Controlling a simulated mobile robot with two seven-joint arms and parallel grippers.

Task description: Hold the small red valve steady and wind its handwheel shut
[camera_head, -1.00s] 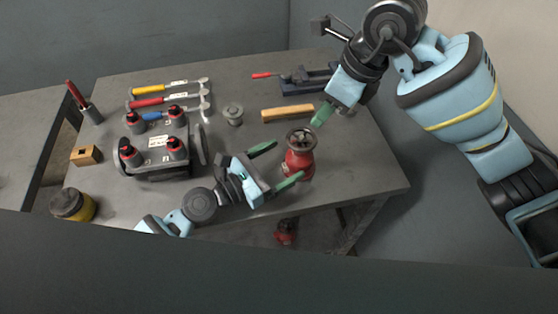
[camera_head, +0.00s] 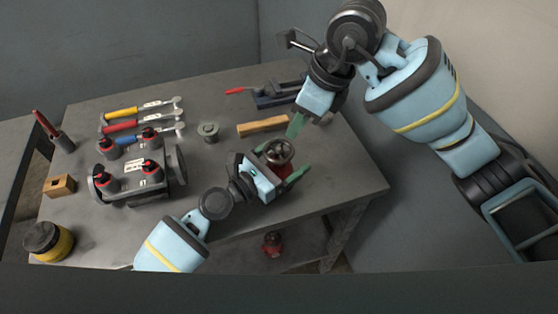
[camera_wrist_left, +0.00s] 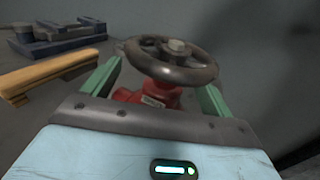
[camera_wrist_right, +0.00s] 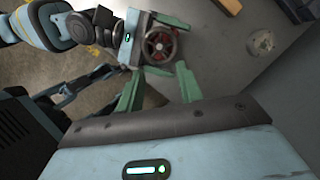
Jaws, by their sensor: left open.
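The small red valve (camera_head: 282,170) stands on the table near its front right edge, with a dark handwheel (camera_head: 278,151) on top. The handwheel shows in the left wrist view (camera_wrist_left: 171,60), above the red body (camera_wrist_left: 152,95). My left gripper (camera_head: 279,160) is open, its green fingers on either side of the valve; I cannot tell whether they touch it. My right gripper (camera_head: 309,122) is above and behind the valve. In the right wrist view its two fingers (camera_wrist_right: 159,72) are apart with nothing between them, pointing towards the handwheel (camera_wrist_right: 158,45).
A wooden block (camera_head: 262,126) and a dark blue vise (camera_head: 278,93) lie behind the valve. Another red valve (camera_head: 272,243) is below the tabletop.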

